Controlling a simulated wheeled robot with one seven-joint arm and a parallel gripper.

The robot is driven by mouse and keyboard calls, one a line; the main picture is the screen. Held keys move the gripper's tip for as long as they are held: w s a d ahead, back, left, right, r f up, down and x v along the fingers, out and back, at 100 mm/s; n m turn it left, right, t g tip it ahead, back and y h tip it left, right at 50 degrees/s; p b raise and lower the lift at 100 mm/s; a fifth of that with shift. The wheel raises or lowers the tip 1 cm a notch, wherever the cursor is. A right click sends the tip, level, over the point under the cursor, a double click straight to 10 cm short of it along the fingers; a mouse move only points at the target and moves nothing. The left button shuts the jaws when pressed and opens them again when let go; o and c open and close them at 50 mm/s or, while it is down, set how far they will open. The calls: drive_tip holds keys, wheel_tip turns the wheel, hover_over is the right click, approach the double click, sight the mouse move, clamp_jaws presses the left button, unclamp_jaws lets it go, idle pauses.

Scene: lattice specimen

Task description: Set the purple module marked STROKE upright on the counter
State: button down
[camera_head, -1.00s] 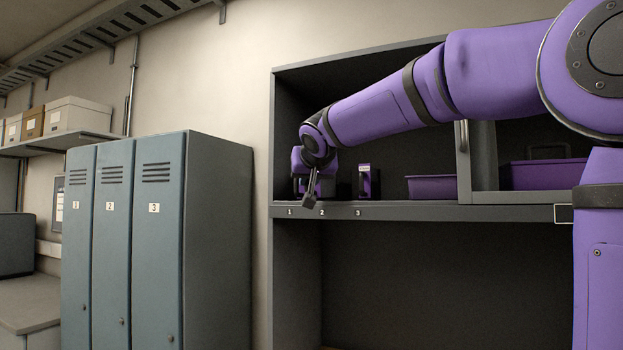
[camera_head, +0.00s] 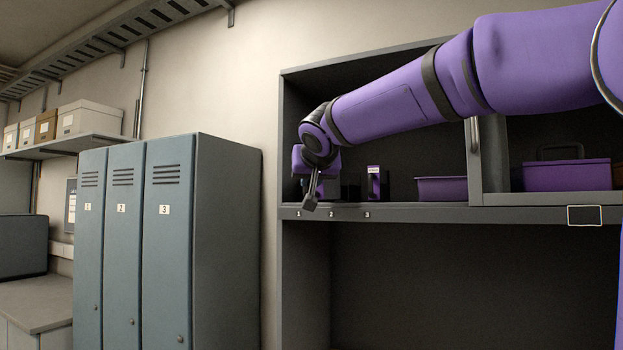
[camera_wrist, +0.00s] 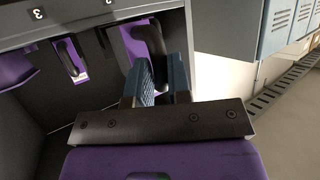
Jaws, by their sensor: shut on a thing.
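A purple module with a black handle (camera_wrist: 155,38) shows in the wrist view, at the ends of my blue-padded fingers. My gripper (camera_wrist: 160,80) is shut on this handle. The module's label is hidden, so I cannot read its mark. In the head view my gripper (camera_head: 304,184) is at the left end of the shelf compartment, above the front-edge numbers 1 and 2, and my wrist hides most of what it holds. A second purple and black module (camera_head: 374,183) stands upright above number 3; its pale label is too small to read. It also shows in the wrist view (camera_wrist: 70,58).
The grey shelf edge (camera_head: 420,213) runs under the compartment. A purple bin (camera_head: 442,189) stands right of the modules, and another purple container (camera_head: 566,176) is further right past a divider. Grey-blue lockers (camera_head: 160,240) and a side counter (camera_head: 38,300) are at the left.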

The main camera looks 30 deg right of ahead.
drive_tip(key=s+a, duration=0.5)
drive_tip(key=a, duration=0.1)
drive_tip(key=shift+a, duration=0.15)
idle(0.7)
